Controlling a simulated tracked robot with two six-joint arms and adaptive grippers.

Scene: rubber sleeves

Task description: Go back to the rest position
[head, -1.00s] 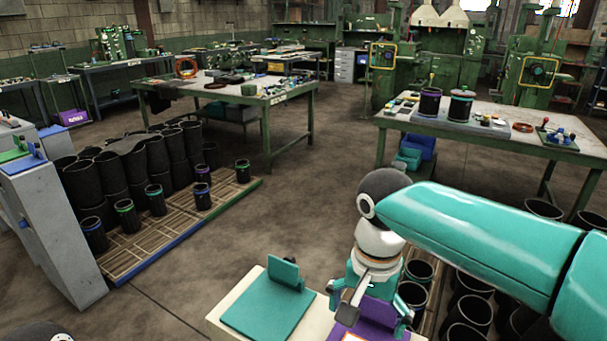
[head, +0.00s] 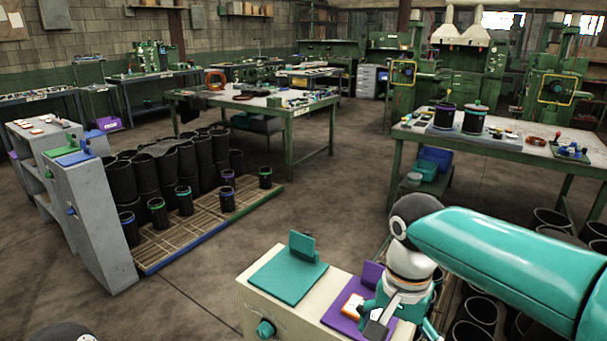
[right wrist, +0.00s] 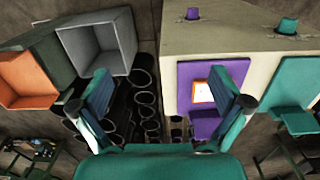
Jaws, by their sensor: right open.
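My right arm comes in from the right in the head view. Its gripper (head: 393,318) hangs at the right end of the cream stand (head: 283,318), beside the purple plate (head: 340,318). In the right wrist view its two teal fingers (right wrist: 166,97) are wide apart with nothing between them. A small white and orange piece (head: 352,306) lies on the purple plate; it also shows in the right wrist view (right wrist: 203,92). My left gripper is not in view.
A teal plate (head: 285,278) is on the stand's left part. Black sleeves (head: 180,160) stand on a wooden pallet (head: 190,238) at left, beside a grey cabinet (head: 95,220). More sleeves stand below my right arm. A workbench (head: 500,135) is behind it. The middle floor is clear.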

